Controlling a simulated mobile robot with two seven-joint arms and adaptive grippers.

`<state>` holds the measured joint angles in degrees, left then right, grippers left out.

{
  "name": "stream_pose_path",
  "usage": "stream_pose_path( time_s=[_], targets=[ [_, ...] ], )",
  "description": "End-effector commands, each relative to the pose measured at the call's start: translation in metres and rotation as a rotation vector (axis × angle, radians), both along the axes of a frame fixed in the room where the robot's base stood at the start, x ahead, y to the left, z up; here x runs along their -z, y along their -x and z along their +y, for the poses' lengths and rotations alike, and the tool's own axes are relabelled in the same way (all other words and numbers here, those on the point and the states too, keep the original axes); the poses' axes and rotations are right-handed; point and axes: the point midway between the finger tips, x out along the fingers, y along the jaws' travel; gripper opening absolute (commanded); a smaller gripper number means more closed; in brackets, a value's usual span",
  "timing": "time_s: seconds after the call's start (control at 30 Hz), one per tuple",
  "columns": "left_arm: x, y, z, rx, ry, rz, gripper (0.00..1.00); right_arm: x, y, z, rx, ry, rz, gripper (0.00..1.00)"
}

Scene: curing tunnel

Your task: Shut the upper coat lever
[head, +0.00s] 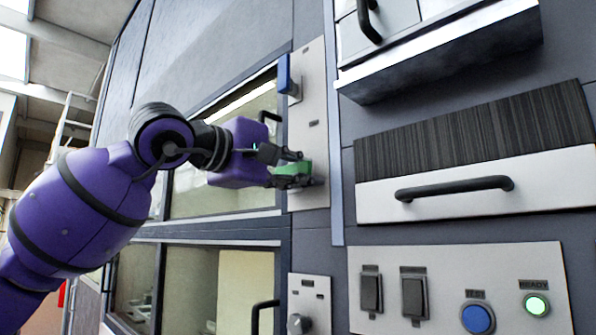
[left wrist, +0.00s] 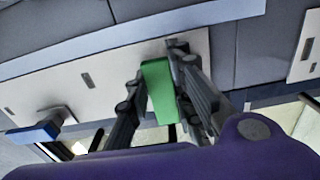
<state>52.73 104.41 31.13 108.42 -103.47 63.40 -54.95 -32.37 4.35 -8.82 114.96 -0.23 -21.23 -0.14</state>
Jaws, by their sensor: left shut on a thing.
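A pale upright plate (head: 308,130) on the machine front carries a blue lever (head: 284,74) near its top and a green lever (head: 296,168) near its bottom. Small labels on the plate are too small to read. My left gripper (head: 291,173) is shut on the green lever, with one finger on each side of it. The left wrist view shows the green lever (left wrist: 159,90) between the fingers, and the blue lever (left wrist: 38,131) apart at the left. Part of the green lever is hidden by the fingers. My right gripper is not in view.
Windowed doors with black handles (head: 263,318) are left of and behind my gripper. A drawer with a black handle (head: 455,188) is at the right. Below it is a panel (head: 446,258) with switches, a blue button and a lit green button. A knob (head: 299,324) sits below the plate.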

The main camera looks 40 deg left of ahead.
Motion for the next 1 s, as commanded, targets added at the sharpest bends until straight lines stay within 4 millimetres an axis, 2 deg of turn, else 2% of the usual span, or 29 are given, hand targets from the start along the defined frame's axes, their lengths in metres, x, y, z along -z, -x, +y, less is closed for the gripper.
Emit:
stream_pose_path(
  time_s=[0.03, 0.17, 0.2, 0.57, 0.67, 1.0],
  targets=[
    [-0.001, 0.001, -0.001, 0.001, -0.005, -0.003, 0.22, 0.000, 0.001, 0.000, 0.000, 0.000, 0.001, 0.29],
    [-0.001, 0.001, -0.001, 0.001, -0.004, -0.002, 0.39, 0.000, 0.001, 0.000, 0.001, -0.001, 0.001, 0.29],
    [-0.001, 0.000, 0.000, 0.000, -0.003, -0.002, 0.41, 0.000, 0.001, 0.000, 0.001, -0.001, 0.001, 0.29],
    [0.000, 0.005, 0.000, 0.002, 0.000, -0.002, 0.41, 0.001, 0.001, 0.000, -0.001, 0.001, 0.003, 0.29],
    [-0.001, 0.018, 0.000, 0.004, 0.000, -0.003, 0.41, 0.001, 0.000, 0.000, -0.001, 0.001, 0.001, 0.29],
    [-0.001, 0.088, 0.007, 0.002, -0.002, -0.005, 0.41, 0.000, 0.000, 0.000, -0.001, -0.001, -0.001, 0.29]
  ],
)
